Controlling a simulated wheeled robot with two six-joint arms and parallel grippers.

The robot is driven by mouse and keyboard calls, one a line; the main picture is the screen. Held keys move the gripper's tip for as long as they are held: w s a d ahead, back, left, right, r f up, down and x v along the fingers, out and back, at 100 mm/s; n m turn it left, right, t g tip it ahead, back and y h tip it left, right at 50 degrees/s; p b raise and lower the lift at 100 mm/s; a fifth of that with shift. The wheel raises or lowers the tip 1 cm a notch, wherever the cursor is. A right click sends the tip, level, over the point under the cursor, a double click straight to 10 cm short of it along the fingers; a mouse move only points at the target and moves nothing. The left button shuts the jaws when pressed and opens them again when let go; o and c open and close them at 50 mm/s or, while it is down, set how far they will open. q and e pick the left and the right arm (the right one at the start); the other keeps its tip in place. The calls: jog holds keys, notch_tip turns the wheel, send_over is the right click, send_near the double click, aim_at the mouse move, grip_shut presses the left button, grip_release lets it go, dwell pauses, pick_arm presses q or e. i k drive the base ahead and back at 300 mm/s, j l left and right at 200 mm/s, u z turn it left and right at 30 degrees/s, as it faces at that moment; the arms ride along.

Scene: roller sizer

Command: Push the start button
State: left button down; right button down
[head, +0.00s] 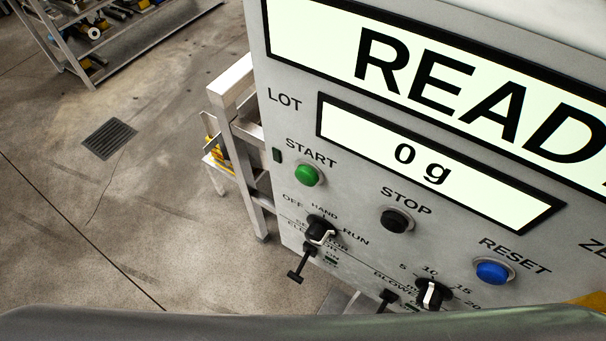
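The start button (308,175) is a round green button in a metal ring, under the label START on the grey control panel (290,110). It stands out from the panel face, and nothing touches or covers it. The large display (450,90) at the top shows letters beginning READ, cut off at the right edge. A smaller display (430,165) below it reads 0 g. Neither of my grippers is in the head view.
A black stop button (396,220) and a blue reset button (493,272) sit to the right. A selector knob (320,231) and a blower knob (431,293) are lower. A metal frame (232,95) stands left of the panel. Open concrete floor with a drain grate (109,139) lies further left.

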aim_at(307, 176)
jog(key=k+j, duration=0.15)
jog(key=j, duration=0.2)
jog(key=k+j, duration=0.2)
jog(key=j, duration=0.2)
jog(key=k+j, duration=0.15)
jog(key=j, duration=0.2)
jog(key=k+j, duration=0.15)
jog(key=j, duration=0.25)
jog(key=k+j, duration=0.2)
jog(key=j, duration=0.15)
